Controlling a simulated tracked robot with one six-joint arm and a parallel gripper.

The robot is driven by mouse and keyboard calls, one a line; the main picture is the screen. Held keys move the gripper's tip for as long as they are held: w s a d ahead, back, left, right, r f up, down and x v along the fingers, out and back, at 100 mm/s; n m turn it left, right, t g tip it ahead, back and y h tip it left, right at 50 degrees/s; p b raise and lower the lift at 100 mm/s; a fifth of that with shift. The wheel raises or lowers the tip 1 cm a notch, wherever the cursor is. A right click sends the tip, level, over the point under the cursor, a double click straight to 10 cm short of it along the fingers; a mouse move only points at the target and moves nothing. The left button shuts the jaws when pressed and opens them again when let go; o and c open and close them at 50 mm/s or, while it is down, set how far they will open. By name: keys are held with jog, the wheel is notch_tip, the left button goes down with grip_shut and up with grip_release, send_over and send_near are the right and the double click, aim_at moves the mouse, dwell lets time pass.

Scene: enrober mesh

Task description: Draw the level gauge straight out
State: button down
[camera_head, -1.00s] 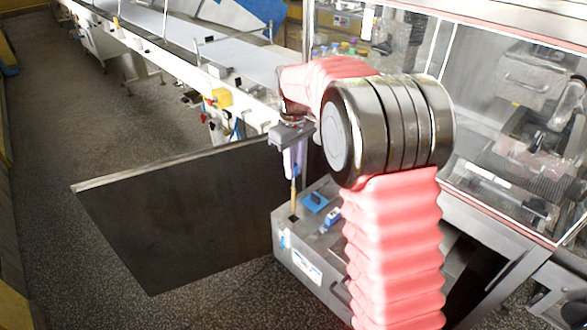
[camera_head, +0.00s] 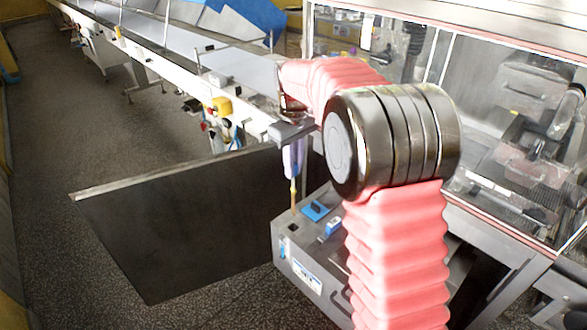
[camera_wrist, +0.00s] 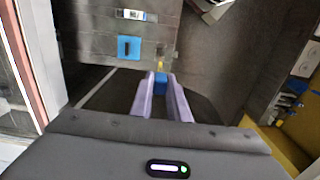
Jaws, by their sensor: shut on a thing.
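The level gauge has a thin yellow rod (camera_head: 293,192) hanging upright below my gripper (camera_head: 292,172). In the wrist view my gripper (camera_wrist: 160,88) has its lavender fingers shut on the gauge's blue grip (camera_wrist: 160,84), with a bit of yellow beyond it. The grey metal tank (camera_head: 310,272) stands below.
A blue plate (camera_head: 316,210) and a blue-and-white fitting (camera_head: 331,229) sit on the tank top. The conveyor (camera_head: 225,65) runs behind, and a clear-walled machine (camera_head: 510,130) is at right.

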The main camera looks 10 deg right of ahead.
notch_tip(320, 180, up, 16)
jog(key=shift+f, duration=0.2)
dwell(3.6)
dwell(0.3)
